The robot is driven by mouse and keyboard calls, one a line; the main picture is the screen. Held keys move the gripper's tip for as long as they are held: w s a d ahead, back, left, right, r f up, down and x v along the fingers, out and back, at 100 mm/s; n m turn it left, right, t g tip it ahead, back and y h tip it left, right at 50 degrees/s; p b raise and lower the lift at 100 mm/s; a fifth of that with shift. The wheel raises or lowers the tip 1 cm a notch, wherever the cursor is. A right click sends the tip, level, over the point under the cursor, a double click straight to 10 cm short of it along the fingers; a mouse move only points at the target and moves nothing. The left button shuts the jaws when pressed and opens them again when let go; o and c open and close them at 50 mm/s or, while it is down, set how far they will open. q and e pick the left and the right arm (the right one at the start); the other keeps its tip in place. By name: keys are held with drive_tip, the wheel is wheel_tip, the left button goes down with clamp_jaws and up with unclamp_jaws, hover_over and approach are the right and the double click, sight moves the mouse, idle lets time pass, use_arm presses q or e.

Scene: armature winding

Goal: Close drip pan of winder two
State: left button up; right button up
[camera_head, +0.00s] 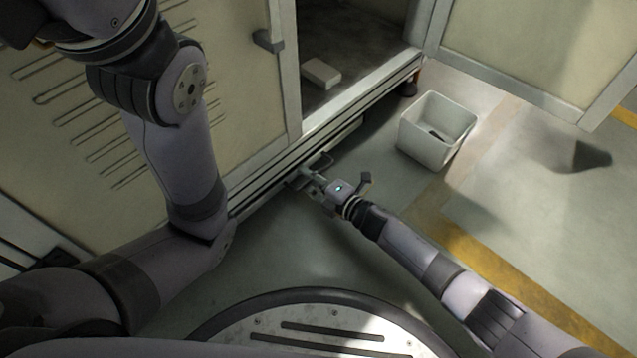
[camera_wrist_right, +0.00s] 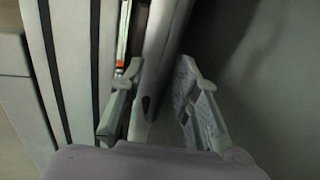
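The drip pan (camera_head: 346,134) is a low grey tray under the winder cabinet, and its edge shows a little in front of the cabinet base. A small dark handle (camera_head: 321,161) is at its front, close to my right gripper (camera_head: 304,180). In the right wrist view, my right gripper (camera_wrist_right: 158,112) has its fingers apart, with a grey bar-like part (camera_wrist_right: 160,55) reaching between and beyond them. I cannot tell whether the fingers touch it. My left arm crosses the left of the head view, and its gripper is out of the picture.
The cabinet's right bay is open, with a pale block (camera_head: 321,72) on its floor. Its open door (camera_head: 520,50) swings out at upper right. A white bin (camera_head: 437,130) stands on the floor right of my right gripper.

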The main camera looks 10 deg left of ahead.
drive_tip(key=v, duration=1.1)
drive_tip(key=shift+s+d, duration=0.2)
drive_tip(key=shift+d, duration=0.1)
